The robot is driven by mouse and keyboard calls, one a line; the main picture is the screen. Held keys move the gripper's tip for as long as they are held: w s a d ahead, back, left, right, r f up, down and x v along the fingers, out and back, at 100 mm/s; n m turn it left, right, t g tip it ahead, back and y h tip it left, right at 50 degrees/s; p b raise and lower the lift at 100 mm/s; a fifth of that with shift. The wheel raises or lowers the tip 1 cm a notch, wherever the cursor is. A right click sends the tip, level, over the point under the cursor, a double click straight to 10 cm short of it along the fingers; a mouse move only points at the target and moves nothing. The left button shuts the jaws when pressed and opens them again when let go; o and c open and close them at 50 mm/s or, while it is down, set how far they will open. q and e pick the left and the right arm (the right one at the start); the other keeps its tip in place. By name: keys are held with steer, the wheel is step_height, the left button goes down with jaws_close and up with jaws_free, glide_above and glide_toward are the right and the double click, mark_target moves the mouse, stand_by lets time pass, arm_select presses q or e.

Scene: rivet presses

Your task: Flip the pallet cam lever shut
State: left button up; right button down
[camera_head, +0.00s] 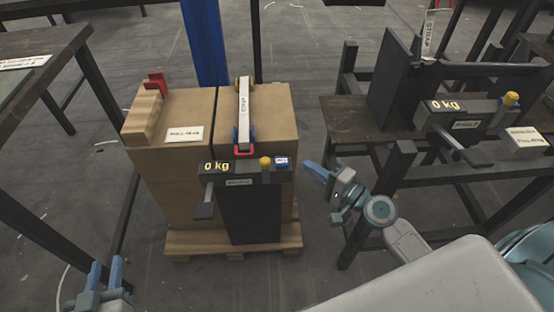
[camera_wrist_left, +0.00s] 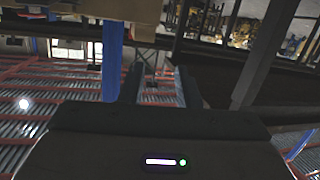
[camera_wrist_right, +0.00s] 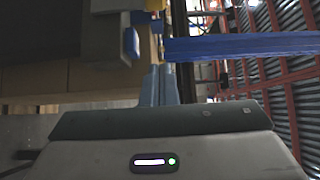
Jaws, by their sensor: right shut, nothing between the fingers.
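The pallet load is cardboard boxes (camera_head: 170,195) on a wooden pallet (camera_head: 185,243). A pale strap bar (camera_head: 243,110) with lettering lies along the top, its near end at a red bracket. On the front is a dark unit with a "0 kg" display (camera_head: 217,167), a yellow knob (camera_head: 265,162) and a grey lever paddle (camera_head: 205,207) sticking out towards me. I cannot tell which part is the cam lever. My right gripper (camera_head: 313,170) is shut and empty, right of the unit and apart from it. My left gripper (camera_head: 105,272) is open and empty, low at the left.
A second bench (camera_head: 345,120) at the right carries a similar "0 kg" unit (camera_head: 449,105). A dark table (camera_head: 40,45) stands at the left. A blue post (camera_head: 205,45) rises behind the boxes. Floor is clear between the boxes and the right bench.

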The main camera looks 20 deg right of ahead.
mark_target(278, 165)
arm_select(q)
steer(key=shift+f, duration=0.1)
